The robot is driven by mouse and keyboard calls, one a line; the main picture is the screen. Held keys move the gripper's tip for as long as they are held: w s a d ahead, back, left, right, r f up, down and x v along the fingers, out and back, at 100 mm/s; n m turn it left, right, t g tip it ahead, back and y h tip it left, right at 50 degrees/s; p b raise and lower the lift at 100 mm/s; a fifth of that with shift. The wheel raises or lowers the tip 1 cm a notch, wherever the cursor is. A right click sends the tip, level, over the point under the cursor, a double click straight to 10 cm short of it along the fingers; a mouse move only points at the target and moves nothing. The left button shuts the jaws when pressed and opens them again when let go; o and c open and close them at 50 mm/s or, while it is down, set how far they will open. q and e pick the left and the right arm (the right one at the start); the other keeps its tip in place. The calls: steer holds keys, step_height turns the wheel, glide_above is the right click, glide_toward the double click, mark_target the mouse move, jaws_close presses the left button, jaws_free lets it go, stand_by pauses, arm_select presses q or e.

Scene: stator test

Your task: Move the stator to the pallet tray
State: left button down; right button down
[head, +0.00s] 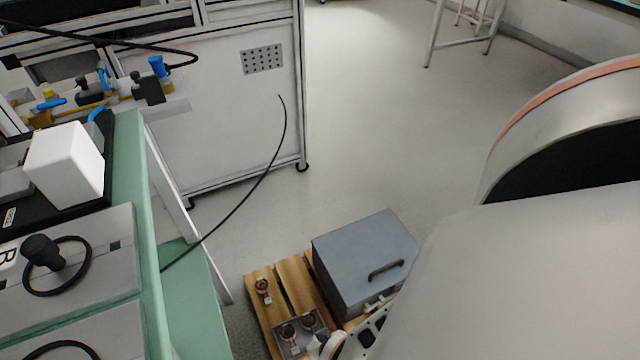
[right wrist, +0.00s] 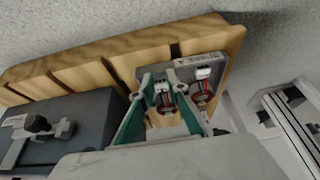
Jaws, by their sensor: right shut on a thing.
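The grey pallet tray (right wrist: 128,66) lies on one end of the wooden pallet; it also shows at the bottom of the head view (head: 283,351). My right gripper (right wrist: 158,82), with green fingers, is shut on a stator (right wrist: 166,102) with a red-brown ring, over the tray. I cannot tell whether this stator touches the tray. A second stator (right wrist: 203,92) stands on the tray just right of the fingers. In the head view another stator (head: 262,286) appears over the pallet's left board. My right arm hides part of the tray there. My left gripper is out of view.
A grey-blue box (head: 362,262) with a black handle stands on the wooden pallet (head: 292,283), beside the tray. A green-edged workbench (head: 128,190) with fixtures is at left. A black cable (head: 262,180) hangs by a white cabinet (head: 225,120). The floor beyond the pallet is clear.

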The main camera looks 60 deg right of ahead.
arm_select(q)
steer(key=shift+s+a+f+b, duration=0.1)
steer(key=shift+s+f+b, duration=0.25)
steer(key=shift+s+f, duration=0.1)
arm_select(e)
steer(key=shift+s+f, duration=0.2)
steer(key=shift+f, duration=0.45)
steer(key=c, duration=2)
jaws_free()
steer(key=shift+c, duration=0.2)
steer(key=shift+o, duration=1)
steer(key=shift+f, duration=0.45)
steer(key=shift+w+r, duration=0.1)
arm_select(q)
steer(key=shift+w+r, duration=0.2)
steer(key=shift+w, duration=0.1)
arm_select(e)
steer(key=shift+r, duration=0.15)
